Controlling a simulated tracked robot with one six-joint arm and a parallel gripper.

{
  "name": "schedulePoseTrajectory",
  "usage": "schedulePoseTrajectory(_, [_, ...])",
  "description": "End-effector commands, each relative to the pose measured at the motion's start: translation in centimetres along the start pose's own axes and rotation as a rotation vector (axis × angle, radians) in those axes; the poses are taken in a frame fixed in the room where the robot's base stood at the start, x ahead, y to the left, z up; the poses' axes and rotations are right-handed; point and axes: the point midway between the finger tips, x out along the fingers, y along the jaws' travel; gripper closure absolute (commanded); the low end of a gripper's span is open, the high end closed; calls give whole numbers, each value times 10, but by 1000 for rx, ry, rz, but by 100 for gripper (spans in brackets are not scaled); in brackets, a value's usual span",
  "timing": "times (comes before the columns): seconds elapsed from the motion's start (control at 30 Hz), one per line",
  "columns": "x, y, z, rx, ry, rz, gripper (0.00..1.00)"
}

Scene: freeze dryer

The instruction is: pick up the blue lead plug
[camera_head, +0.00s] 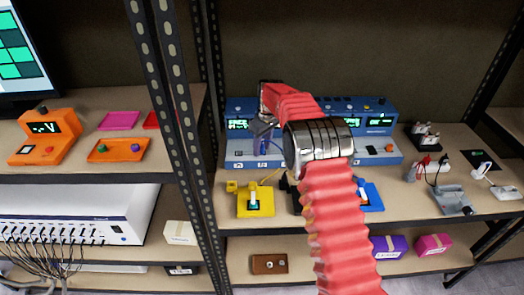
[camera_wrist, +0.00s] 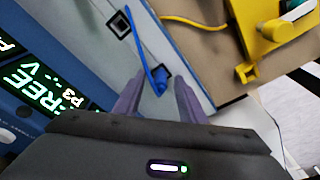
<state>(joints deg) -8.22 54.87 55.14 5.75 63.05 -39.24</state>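The blue lead plug (camera_wrist: 160,80) shows in the wrist view at a dark square socket on the grey front ledge of the blue unit. Its blue lead (camera_wrist: 139,38) runs up toward the top of the picture. My gripper (camera_wrist: 158,93) is open, with its two purple fingers apart on either side of the plug. I cannot tell whether either finger touches it. In the head view my red arm reaches to the blue unit (camera_head: 240,108) and hides much of its middle; the plug cannot be made out clearly there.
A yellow device (camera_head: 255,202) with a yellow lead stands in front of the unit, and shows in the wrist view (camera_wrist: 278,28). A blue device (camera_head: 371,197) is right of my arm. Black shelf posts (camera_head: 180,110) stand to the left. Grey devices (camera_head: 452,200) sit at right.

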Motion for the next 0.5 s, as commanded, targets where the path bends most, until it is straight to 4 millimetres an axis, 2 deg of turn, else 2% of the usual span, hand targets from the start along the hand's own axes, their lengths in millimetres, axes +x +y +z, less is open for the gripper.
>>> schedulePoseTrajectory(0.33, [0,0,0,0,0,0,63])
schedulePoseTrajectory(0.5, [0,0,0,0,0,0,74])
